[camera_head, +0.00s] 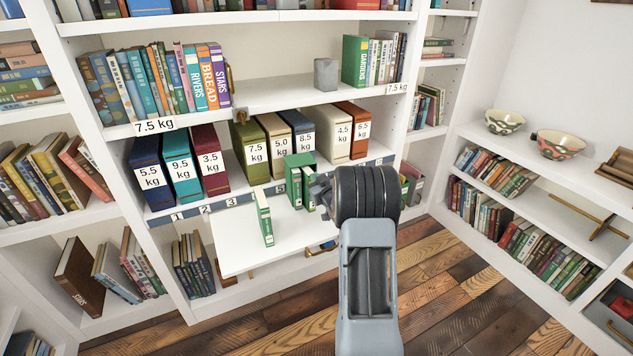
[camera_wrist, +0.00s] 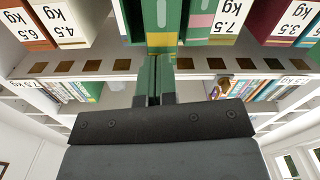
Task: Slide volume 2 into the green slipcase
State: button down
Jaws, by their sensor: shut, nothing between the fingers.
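Another slim green volume (camera_head: 264,219) stands upright and apart, nearer the board's front left. My gripper (camera_wrist: 154,98) is shut and empty, right by green surfaces at the slipcase's front. In the head view my wrist hides the fingertips and part of the slipcase's right side.
Labelled boxes, such as the dark red 3.5 kg one (camera_head: 209,162), line the shelf behind. The white board (camera_head: 238,250) is bare around the lone volume. A grey block (camera_head: 326,74) sits on the shelf above. Bowls (camera_head: 562,145) stand on the right-hand shelves.

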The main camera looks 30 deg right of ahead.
jog(key=shift+w+d+b, duration=0.2)
jog(key=shift+w+b, duration=0.15)
jog(key=shift+w, duration=1.05)
jog(key=shift+s, duration=0.1)
